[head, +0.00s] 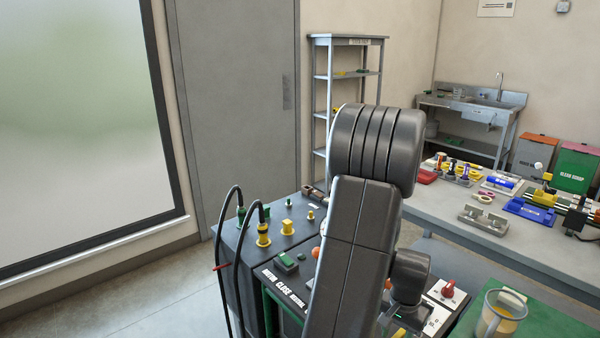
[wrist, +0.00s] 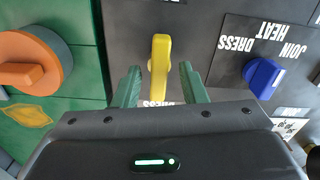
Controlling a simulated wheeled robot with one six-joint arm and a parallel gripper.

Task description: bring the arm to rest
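In the wrist view my gripper (wrist: 160,68) is open. Its two green fingers stand to the left and right of a yellow lever (wrist: 160,60) on a dark panel, with a visible gap on each side. Nothing is held. In the head view my arm (head: 350,240) rises over the dark control cart (head: 258,262) and hides part of its panel. The gripper's fingers are hidden behind the arm there.
The wrist view shows an orange knob (wrist: 35,65) at left and a blue knob (wrist: 265,75) at right. In the head view, black cables (head: 221,265) hang at the cart's left. A red knob (head: 448,288) and a jug (head: 498,315) are right of my arm. A bench (head: 440,215) stands behind.

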